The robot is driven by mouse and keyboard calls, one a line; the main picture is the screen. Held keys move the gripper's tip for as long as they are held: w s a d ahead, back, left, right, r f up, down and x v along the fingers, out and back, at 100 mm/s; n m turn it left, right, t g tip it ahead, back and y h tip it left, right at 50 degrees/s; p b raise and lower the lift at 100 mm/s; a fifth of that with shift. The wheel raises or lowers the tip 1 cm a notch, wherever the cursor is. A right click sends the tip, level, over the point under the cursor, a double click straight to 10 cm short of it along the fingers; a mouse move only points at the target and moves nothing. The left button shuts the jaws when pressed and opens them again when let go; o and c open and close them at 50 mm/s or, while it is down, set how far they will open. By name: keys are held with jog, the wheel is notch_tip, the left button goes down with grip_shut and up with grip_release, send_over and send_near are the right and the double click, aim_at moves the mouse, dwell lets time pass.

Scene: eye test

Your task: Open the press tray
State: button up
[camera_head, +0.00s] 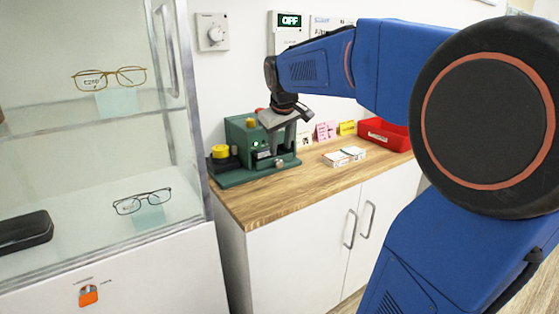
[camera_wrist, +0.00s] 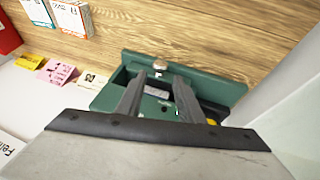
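The green press (camera_head: 236,135) stands at the left end of the wooden counter, with a yellow knob (camera_head: 220,151) on its left side. In the wrist view, its green body (camera_wrist: 225,88) lies below the fingers. My gripper (camera_wrist: 159,76) is open, its two dark fingers apart with nothing held between them. In the head view, my gripper (camera_head: 275,148) hangs at the front right of the press and covers part of it. A rounded metal knob (camera_wrist: 160,65) shows just past the fingertips. I cannot tell the tray's edges or how far it is open.
Small boxes (camera_head: 344,156) and a red bin (camera_head: 385,134) stand on the counter (camera_head: 300,181) to the right. A glass display case (camera_head: 180,120) with spectacles stands close on the left. Bare counter lies in front of the boxes.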

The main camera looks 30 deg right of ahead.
aim_at(279, 160)
jog(key=x, duration=0.7)
jog(key=shift+w+d+f, duration=0.1)
jog(key=shift+w+f, duration=0.05)
jog(key=shift+f, duration=0.15)
jog(key=shift+c, duration=0.7)
